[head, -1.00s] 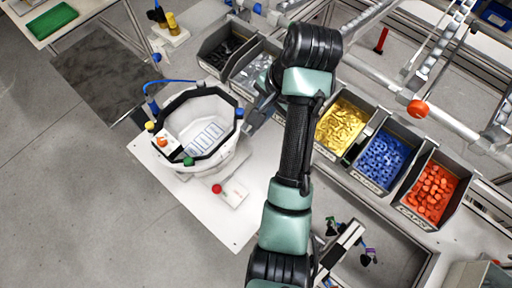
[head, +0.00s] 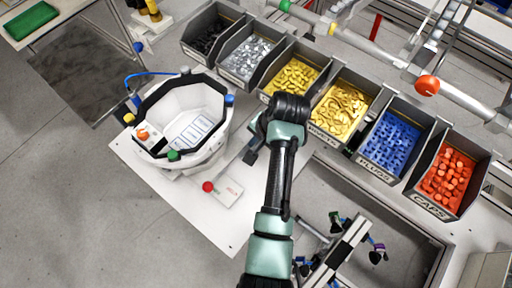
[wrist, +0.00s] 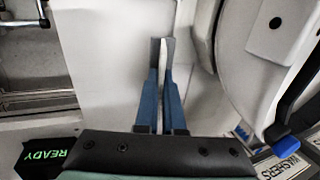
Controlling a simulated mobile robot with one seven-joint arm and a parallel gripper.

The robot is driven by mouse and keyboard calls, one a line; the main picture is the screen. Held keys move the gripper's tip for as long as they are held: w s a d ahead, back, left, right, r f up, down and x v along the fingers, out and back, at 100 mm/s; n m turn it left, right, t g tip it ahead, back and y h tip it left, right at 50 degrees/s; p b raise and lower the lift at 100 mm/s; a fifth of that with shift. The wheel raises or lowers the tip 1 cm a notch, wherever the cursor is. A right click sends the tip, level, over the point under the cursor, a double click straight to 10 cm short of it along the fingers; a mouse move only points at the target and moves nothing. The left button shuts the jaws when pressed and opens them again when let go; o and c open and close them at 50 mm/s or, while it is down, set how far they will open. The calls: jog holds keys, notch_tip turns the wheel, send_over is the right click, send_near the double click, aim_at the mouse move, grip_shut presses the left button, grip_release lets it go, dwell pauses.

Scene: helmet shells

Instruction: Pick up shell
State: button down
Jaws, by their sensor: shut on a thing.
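A white, bowl-like shell (head: 203,99) with a black-edged opening sits on the white table at the left of the head view. Its curved white side shows at the right of the wrist view (wrist: 250,75). My gripper (wrist: 161,50) has its blue fingers almost together, with a thin pale sliver between the grey tips; I cannot tell what it is. The fingers look apart from the shell's large curved side. In the head view my gripper (head: 251,154) is right of the shell, mostly hidden by my arm.
The white table (head: 205,215) carries a small box with a red button (head: 208,187). A row of grey bins with yellow, blue (head: 390,145) and red parts (head: 447,180) stands behind and right. A blue hose (head: 150,74) arches behind the shell. A READY display (wrist: 45,155) shows at lower left.

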jog(key=shift+f, duration=2.15)
jog(key=shift+f, duration=0.15)
jog(key=c, duration=1)
grip_release()
